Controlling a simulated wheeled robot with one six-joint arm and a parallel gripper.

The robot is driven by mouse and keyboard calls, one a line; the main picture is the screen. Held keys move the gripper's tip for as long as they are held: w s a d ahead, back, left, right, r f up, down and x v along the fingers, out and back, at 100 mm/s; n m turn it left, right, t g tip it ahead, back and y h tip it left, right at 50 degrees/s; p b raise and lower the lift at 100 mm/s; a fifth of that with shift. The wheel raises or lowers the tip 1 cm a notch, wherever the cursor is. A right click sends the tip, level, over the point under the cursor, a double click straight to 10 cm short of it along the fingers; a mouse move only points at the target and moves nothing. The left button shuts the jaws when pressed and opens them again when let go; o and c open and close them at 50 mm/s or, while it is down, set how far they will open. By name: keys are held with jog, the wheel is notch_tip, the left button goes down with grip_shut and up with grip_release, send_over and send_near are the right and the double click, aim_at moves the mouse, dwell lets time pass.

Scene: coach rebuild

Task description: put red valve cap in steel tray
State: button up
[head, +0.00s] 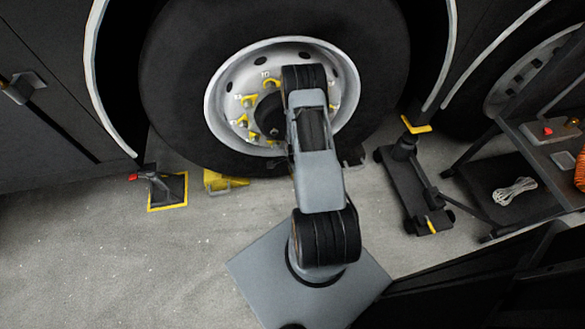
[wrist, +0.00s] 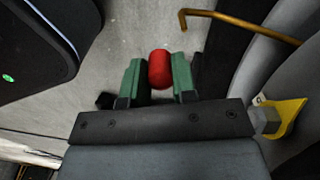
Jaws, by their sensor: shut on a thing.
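A red valve cap (wrist: 160,68) sits between the two green fingers of my gripper (wrist: 159,80) in the wrist view. The gripper is shut on it, and the cap shows near the fingertips. In the head view the gripper and the held cap are hidden behind my arm, which reaches toward the wheel. A flat grey tray (head: 566,129), which looks like the steel tray, lies on the bench at the far right. A small red thing (head: 547,131) lies on or at the tray; I cannot tell what it is.
A large wheel (head: 170,75) stands ahead, with a yellow chock (head: 220,181) below it. A black jack (head: 407,180) is on the floor between wheel and bench (head: 545,153). Pale rope (head: 514,191) lies on the bench's lower shelf. An orange coil (head: 580,168) is at the right edge.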

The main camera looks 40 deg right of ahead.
jog(key=s+a+r+p, duration=0.2)
jog(key=s+r+p, duration=0.3)
jog(key=s+r, duration=0.5)
jog(key=shift+s+r, duration=0.15)
jog(key=shift+s, duration=0.2)
dwell(0.3)
